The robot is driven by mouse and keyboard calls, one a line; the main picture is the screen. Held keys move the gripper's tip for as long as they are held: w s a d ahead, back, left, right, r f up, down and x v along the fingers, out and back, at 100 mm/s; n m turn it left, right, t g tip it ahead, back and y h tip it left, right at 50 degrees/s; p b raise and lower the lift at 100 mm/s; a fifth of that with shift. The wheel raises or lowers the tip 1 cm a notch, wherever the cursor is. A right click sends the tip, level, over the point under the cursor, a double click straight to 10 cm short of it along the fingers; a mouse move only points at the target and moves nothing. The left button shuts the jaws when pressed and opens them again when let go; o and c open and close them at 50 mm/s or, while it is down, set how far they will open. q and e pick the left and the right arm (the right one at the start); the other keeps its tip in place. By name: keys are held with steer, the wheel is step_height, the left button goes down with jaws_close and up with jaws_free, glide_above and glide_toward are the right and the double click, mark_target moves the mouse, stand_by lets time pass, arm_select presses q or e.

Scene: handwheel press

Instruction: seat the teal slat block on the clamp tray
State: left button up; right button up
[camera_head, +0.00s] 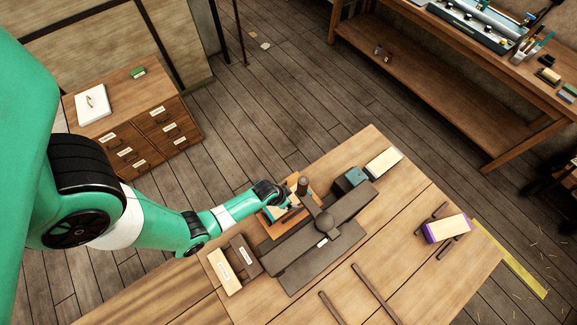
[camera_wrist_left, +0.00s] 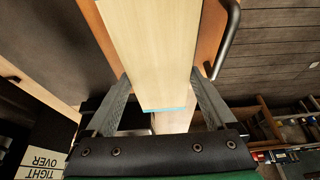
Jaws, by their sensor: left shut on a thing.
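The teal slat block (camera_wrist_left: 155,50) is a pale wooden block with a thin teal edge, filling the upper middle of the left wrist view. My left gripper (camera_wrist_left: 160,98) is shut on it, one finger along each side. In the head view my left gripper (camera_head: 283,198) is over the orange clamp tray (camera_head: 270,226) beside the press, and it hides most of the block. The tray's orange surface also shows beside the block in the left wrist view (camera_wrist_left: 209,32). I cannot tell whether the block touches the tray. My right gripper is not in view.
The dark handwheel press (camera_head: 325,240) lies close to the tray. A teal-and-dark box (camera_head: 350,180) and pale block (camera_head: 384,163) sit behind. A purple-edged block (camera_head: 447,229) rests on a rack at right. A bar handle (camera_wrist_left: 229,45) rises beside the tray.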

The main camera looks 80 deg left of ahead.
arm_select(q)
steer(key=shift+f+b, duration=0.9)
steer(key=shift+f, duration=0.15)
stand_by(0.4)
steer(key=o, duration=1.4)
steer(key=p+v, duration=0.8)
steer(key=v, duration=0.3)
steer(key=shift+s+r, duration=0.1)
steer(key=shift+r, duration=0.2)
